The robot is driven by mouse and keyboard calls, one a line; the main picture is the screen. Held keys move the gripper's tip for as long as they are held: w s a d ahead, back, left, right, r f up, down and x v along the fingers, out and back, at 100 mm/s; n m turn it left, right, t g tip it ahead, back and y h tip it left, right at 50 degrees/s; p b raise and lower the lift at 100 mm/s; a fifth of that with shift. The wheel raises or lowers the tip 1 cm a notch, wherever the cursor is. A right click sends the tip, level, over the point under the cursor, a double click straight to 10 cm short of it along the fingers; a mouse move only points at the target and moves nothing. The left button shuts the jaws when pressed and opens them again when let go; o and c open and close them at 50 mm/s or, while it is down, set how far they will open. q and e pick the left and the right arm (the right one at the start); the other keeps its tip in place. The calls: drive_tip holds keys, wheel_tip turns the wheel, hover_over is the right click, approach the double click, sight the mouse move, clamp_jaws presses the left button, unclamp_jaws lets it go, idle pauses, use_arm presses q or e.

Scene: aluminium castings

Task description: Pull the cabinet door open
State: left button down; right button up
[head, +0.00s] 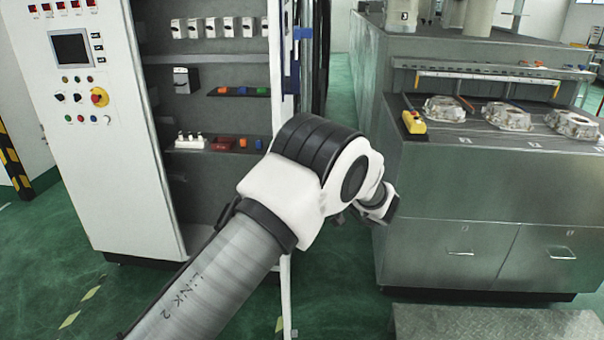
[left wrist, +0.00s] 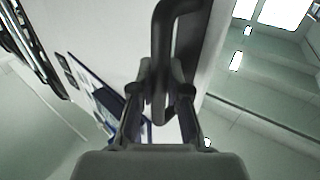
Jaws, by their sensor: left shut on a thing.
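The grey-white cabinet (head: 150,215) stands at the left in the head view, its front uncovered so that the shelves inside show. Its door (head: 274,60) stands swung out at the right of the opening, seen nearly edge-on. My left arm crosses in front of the door's lower part and hides much of it. In the left wrist view, my left gripper (left wrist: 160,76) is shut on the dark door handle (left wrist: 163,38), with a finger on each side of its bar. The pale door panel (left wrist: 115,28) shows behind the handle. My right gripper is not in view.
A control panel (head: 72,50) with a screen is on the cabinet's left side. At the right, a metal workbench (head: 440,185) with drawers carries castings (head: 508,116) and a yellow pendant (head: 414,122). Green floor (head: 335,270) lies between cabinet and bench. A grey plate (head: 500,325) is at the lower right.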

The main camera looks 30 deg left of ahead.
use_arm(q)
drive_tip(key=c, duration=1.1)
unclamp_jaws()
drive_tip(key=shift+c, duration=0.2)
drive_tip(key=s+d, duration=0.1)
drive_tip(key=d, duration=0.6)
drive_tip(key=shift+s+d, duration=0.15)
drive_tip(key=shift+d, duration=0.05)
drive_tip(key=shift+a, duration=0.1)
